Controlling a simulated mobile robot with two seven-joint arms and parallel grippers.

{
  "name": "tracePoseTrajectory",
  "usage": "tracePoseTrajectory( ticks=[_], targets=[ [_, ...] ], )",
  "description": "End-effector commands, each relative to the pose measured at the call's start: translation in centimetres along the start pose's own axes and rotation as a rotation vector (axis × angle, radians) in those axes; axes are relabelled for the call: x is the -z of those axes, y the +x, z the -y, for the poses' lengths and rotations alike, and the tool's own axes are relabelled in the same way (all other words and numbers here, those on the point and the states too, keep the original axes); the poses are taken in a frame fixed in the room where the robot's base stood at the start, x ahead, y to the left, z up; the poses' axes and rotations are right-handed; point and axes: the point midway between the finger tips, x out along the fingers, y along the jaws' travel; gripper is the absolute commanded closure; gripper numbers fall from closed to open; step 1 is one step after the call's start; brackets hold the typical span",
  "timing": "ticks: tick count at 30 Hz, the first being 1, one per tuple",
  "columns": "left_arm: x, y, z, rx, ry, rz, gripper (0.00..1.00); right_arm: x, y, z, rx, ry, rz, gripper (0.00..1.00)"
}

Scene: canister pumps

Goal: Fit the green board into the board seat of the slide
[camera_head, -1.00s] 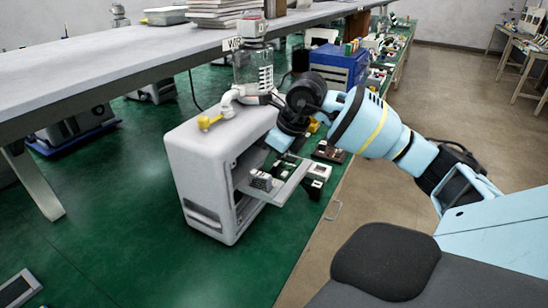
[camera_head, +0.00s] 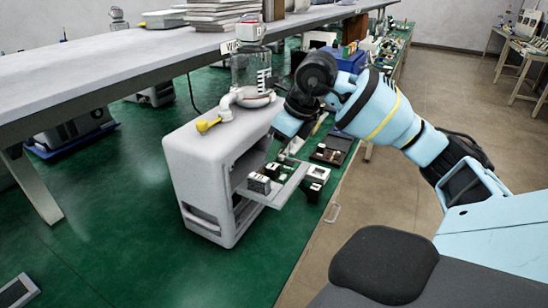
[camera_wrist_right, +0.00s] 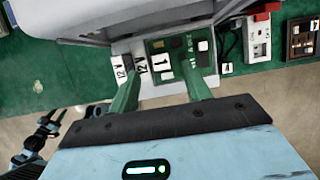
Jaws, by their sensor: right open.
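The green board (camera_wrist_right: 178,58), with white and dark parts on it, lies on the pulled-out grey slide (camera_wrist_right: 148,91) in the right wrist view. In the head view the board (camera_head: 279,171) shows on the slide (camera_head: 290,188), beside a small dark and white block (camera_head: 259,184). I cannot tell whether it sits flush in its seat. My right gripper (camera_head: 289,147) is above the slide. In the right wrist view its two green fingers (camera_wrist_right: 160,88) are spread and empty, the right one overlapping the board's near edge in the picture.
The slide sticks out of the white pump housing (camera_head: 196,170), which has a yellow-handled valve (camera_head: 207,125) and a clear canister (camera_head: 250,72) on top. Small modules (camera_head: 316,180) and a dark tray (camera_head: 331,149) lie right of the slide.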

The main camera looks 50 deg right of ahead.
Motion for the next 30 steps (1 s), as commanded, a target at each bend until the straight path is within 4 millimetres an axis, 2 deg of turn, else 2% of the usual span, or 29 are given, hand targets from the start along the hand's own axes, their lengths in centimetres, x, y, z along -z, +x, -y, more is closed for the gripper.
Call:
tracePoseTrajectory(
  ticks=[1,6,12,30],
  targets=[
    [0.0,-0.1,0.0,0.0,0.0,0.001,0.52,-0.1,-1.3,0.1,0.005,-0.001,0.005,0.52],
    [0.0,-0.2,0.0,0.0,0.0,0.001,0.52,0.0,-4.2,0.0,0.002,-0.002,0.003,0.52],
    [0.2,-0.3,0.0,0.0,0.0,-0.003,0.52,0.0,-6.3,0.0,0.001,-0.001,0.001,0.52],
    [0.3,-0.3,0.0,0.001,0.001,-0.005,0.52,0.0,-6.7,0.0,0.0,-0.001,-0.001,0.52]
  ],
)
